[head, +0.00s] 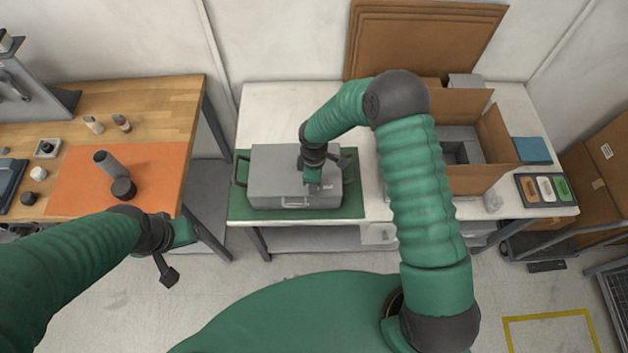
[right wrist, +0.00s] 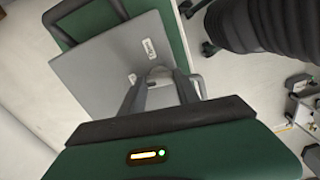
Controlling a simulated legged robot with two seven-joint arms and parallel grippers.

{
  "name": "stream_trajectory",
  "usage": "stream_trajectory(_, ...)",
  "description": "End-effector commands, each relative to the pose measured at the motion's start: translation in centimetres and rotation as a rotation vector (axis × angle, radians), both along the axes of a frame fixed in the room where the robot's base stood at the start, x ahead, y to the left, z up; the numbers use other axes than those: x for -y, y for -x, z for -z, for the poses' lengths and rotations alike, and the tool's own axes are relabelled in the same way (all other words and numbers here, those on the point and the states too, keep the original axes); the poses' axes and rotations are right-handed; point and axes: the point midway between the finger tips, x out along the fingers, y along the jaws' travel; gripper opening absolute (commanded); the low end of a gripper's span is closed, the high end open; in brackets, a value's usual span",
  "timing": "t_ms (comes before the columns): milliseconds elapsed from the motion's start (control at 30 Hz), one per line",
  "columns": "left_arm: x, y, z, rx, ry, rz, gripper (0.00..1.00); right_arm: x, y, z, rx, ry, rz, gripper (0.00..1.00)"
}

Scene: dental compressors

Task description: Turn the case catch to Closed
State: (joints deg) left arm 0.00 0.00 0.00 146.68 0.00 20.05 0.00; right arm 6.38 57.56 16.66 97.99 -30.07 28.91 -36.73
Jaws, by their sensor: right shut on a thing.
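The closed grey case (head: 270,170) lies on a green mat (head: 240,211) on the white bench. It has dark handles at its sides and a light handle on its front. My right gripper (head: 312,188) points down at the case's front right part. In the right wrist view, the gripper (right wrist: 158,88) is shut on a small grey piece, apparently the catch (right wrist: 158,74), at the edge of the case (right wrist: 105,62). Two small white labels (right wrist: 149,48) lie near it, too small to read. My left gripper (head: 178,250) is empty-looking in front of the wooden table, its jaws unclear.
An open cardboard box (head: 480,180) stands right of the case, with a tray of coloured pieces (head: 543,189) farther right. The wooden table (head: 165,100) at left bears an orange mat (head: 75,190) and small parts. Floor between the tables is clear.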

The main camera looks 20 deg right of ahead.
Motion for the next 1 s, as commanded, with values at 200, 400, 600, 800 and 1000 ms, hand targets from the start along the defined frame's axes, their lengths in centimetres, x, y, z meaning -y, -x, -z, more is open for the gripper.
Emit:
stream_trajectory(200,0.00,0.00,0.05,0.000,0.000,0.000,0.76,-0.03,-0.12,-0.06,0.004,-0.001,-0.093,0.00)
stream_trajectory(400,0.00,0.00,0.05,0.000,0.000,0.000,0.76,-0.05,-0.12,-0.06,0.004,-0.001,-0.131,0.00)
stream_trajectory(600,0.00,0.00,0.05,0.000,0.000,0.000,0.76,-0.06,-0.12,-0.06,0.004,-0.001,-0.140,0.00)
stream_trajectory(800,0.00,0.00,0.06,0.000,0.000,0.000,0.76,-0.06,-0.13,-0.06,0.004,-0.001,-0.140,0.00)
stream_trajectory(1000,0.00,0.00,0.06,0.000,0.000,0.000,0.76,-0.04,-0.09,-0.05,0.003,-0.001,-0.139,0.59)
